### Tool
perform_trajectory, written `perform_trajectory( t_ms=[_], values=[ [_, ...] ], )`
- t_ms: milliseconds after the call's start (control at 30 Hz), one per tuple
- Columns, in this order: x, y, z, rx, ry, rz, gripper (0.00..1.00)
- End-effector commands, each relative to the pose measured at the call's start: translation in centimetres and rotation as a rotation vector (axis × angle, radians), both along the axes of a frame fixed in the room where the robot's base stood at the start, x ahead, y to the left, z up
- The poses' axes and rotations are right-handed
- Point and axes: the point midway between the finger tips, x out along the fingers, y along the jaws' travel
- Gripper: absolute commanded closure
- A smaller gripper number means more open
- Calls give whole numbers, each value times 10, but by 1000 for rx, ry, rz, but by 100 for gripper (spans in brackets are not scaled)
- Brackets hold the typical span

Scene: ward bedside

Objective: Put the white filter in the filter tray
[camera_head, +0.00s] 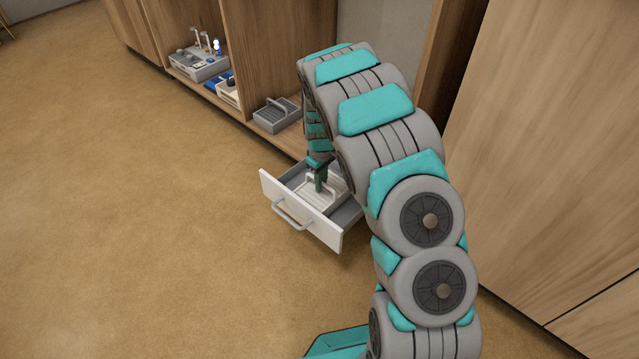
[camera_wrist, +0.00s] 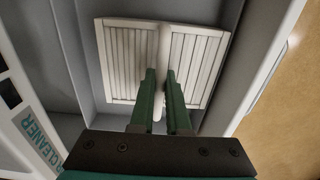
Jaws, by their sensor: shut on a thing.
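The white filter (camera_wrist: 203,62) is a slatted panel with a raised handle across its middle. It also shows in the head view (camera_head: 312,195), inside the outline of an open drawer with a white front and grey inner walls. This drawer (camera_head: 298,214) appears to be the filter tray. In the wrist view its grey inner wall (camera_wrist: 82,50) runs along the filter. My gripper (camera_wrist: 163,75) is shut on the filter's handle from above; its green fingers show in the head view (camera_head: 321,180). Whether the filter touches the drawer floor is unclear.
My arm hides what is behind the drawer. The brown floor (camera_head: 130,220) at left is clear.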

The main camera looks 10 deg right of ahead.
Motion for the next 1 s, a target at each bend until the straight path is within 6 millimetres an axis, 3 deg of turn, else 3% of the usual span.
perform_trajectory(
  t_ms=[267, 300, 533, 833, 1000],
  values=[
    [0, 0, -1, 1, -1, 0, 100],
    [0, 0, 0, 0, -1, 0, 81],
    [0, 0, 0, 0, -1, 0, 56],
    [1, 0, 1, -1, -2, 0, 56],
    [1, 0, 13, 0, -5, 0, 56]
  ],
)
